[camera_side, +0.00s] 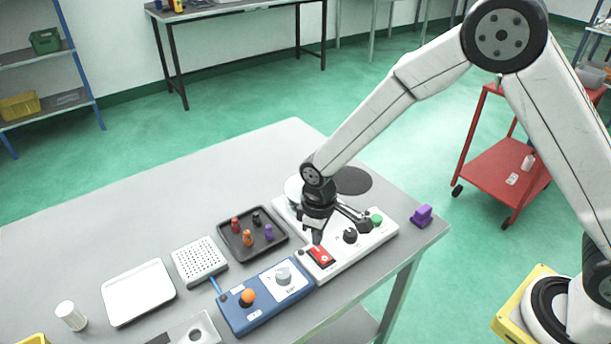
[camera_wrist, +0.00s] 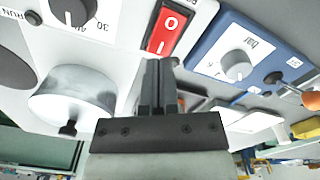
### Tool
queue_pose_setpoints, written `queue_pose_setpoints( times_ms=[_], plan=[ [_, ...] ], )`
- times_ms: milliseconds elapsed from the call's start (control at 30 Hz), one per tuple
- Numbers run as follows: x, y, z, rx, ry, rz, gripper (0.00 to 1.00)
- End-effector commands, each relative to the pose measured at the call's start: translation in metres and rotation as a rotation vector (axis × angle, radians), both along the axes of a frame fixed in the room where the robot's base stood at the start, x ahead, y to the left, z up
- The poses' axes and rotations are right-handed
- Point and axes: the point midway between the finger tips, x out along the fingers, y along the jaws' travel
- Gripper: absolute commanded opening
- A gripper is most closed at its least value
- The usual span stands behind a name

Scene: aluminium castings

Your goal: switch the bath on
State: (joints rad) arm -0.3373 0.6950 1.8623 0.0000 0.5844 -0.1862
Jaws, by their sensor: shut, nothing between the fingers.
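The bath is a white unit (camera_side: 352,256) near the table's right edge, with a red rocker switch (camera_side: 322,256) at its front left end. In the wrist view the red switch (camera_wrist: 164,32) shows a O and a I mark; which side is pressed I cannot tell. My gripper (camera_side: 315,238) is shut and empty, pointing down just above and behind the switch. In the wrist view its closed fingertips (camera_wrist: 157,64) appear just beside the switch's lower end; whether they touch I cannot tell. A metal pot (camera_wrist: 72,98) stands on the unit, partly hidden by my arm in the side view.
The unit also carries a black knob (camera_side: 350,235) and a green button (camera_side: 376,220). A purple block (camera_side: 422,216) sits at the right edge.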

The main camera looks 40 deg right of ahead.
Motion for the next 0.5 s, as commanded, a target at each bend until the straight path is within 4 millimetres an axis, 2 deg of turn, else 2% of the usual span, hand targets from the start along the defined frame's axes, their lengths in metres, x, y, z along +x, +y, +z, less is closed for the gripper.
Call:
queue_pose_setpoints(
  times_ms=[500],
  plan=[
    [0.0002,0.0001,-0.0054,0.000,0.000,0.000,0.00]
  ],
)
